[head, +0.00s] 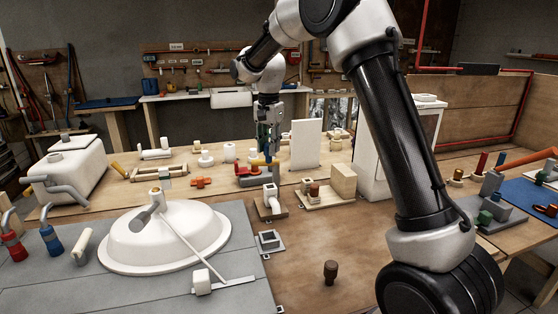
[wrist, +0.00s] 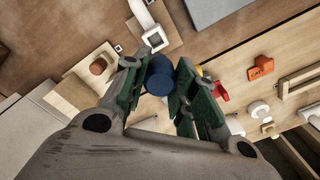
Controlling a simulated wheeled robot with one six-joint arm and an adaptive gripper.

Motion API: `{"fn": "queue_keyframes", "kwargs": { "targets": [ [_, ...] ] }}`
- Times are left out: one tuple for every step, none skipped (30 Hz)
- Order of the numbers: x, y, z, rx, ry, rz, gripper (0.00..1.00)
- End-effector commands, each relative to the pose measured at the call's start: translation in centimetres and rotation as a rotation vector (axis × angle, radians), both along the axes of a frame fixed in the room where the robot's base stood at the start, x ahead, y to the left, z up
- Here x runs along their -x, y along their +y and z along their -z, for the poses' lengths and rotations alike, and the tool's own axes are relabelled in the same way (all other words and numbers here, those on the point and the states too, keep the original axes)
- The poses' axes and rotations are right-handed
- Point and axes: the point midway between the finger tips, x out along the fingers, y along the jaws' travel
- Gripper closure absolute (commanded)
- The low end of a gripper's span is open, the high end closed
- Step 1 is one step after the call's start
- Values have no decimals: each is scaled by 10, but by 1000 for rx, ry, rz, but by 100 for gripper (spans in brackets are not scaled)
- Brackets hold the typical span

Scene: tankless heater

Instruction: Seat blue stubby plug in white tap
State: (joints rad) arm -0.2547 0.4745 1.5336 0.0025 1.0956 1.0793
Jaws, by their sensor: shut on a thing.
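My gripper (head: 266,143) is pointing down over the far middle of the wooden bench. It is shut on the blue stubby plug (wrist: 158,76), which sits between the green finger pads in the wrist view. In the head view the plug (head: 267,158) is a small dark blue piece below the fingertips. The white tap (head: 271,191), a pipe with a square mouth on a brown base, stands just below and in front of the gripper. It also shows in the wrist view (wrist: 154,38), beyond the plug. The plug appears apart from the tap.
A wooden block (head: 343,179) on a board stands right of the tap, with a white upright panel (head: 306,144) behind. A large white dome (head: 166,238) lies on a grey mat at left. A brown peg (head: 330,271) stands nearer, with bare bench around it.

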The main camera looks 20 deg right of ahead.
Motion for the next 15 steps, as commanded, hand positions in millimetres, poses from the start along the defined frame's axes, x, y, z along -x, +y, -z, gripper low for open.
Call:
{"fn": "queue_keyframes", "kwargs": {
  "targets": [
    [1, 0, -4, 3, 8, -12, 92],
    [3, -1, -4, 6, 18, -21, 92],
    [6, -2, -4, 8, 30, -29, 92],
    [7, -2, -3, 10, 35, -34, 92],
    [8, -2, -3, 10, 37, -38, 92],
    [8, -2, -3, 11, 36, -41, 92],
    [8, -2, -3, 10, 35, -41, 92],
    [8, -2, -3, 10, 35, -41, 92],
    [8, -2, -3, 10, 35, -41, 92],
    [8, -2, -3, 10, 35, -41, 92],
    [8, -2, -3, 10, 35, -40, 92],
    [8, -2, -3, 10, 35, -40, 92],
    [8, -2, -3, 10, 35, -39, 92],
    [8, -2, -2, 10, 35, -39, 92],
    [8, -2, -1, 10, 35, -39, 92]
  ]
}}
